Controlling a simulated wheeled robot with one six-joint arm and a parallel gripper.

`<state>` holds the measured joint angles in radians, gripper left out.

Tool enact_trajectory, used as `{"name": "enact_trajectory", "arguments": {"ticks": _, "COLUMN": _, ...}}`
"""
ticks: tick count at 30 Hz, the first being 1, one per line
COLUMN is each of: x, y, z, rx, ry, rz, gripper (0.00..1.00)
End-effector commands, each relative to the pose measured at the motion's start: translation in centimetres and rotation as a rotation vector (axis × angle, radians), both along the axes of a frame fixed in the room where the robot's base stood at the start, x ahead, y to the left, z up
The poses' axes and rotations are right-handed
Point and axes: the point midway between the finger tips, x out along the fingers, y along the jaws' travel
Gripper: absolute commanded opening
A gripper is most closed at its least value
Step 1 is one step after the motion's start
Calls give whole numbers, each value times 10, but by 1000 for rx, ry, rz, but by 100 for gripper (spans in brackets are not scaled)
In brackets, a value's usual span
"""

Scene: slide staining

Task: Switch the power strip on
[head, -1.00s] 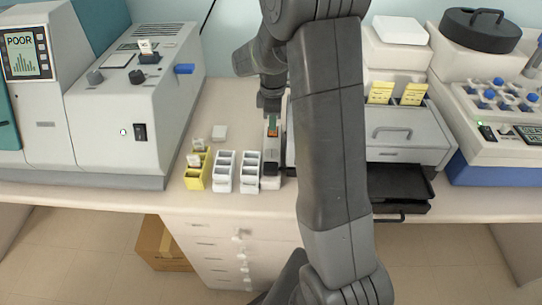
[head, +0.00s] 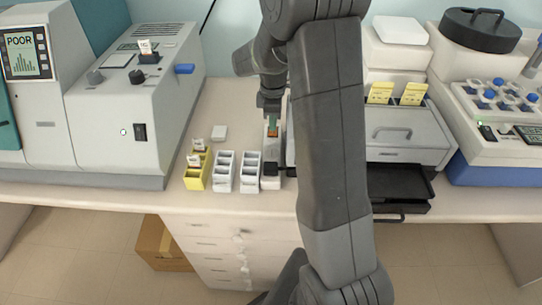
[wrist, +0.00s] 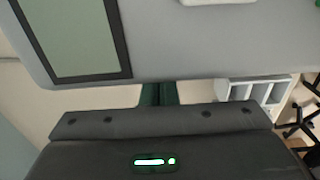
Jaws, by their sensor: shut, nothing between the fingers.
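The power strip (head: 271,152) appears as a narrow pale bar on the counter in the head view, right of the white slide racks, with a black plug at its front end. A small orange-red patch, probably its switch, shows at my fingertips. My gripper (head: 273,130) points down over the strip, its green fingers closed together with nothing between them. I cannot tell whether the tips touch the switch or whether it is lit.
A yellow rack (head: 197,172) and white racks (head: 236,172) stand close left of the strip. A large grey machine (head: 120,105) is at left. My arm hides the counter right of the strip. A grey box (head: 405,135) with a black tray stands beyond.

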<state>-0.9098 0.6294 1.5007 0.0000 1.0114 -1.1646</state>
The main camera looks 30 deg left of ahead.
Motion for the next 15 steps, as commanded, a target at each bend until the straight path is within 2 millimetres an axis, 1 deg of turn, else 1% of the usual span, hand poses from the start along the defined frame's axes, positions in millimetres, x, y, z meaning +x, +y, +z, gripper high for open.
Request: {"name": "enact_trajectory", "arguments": {"ticks": 15, "x": 0, "y": 0, "z": -8, "rx": 0, "ry": 0, "rz": 0, "gripper": 0}}
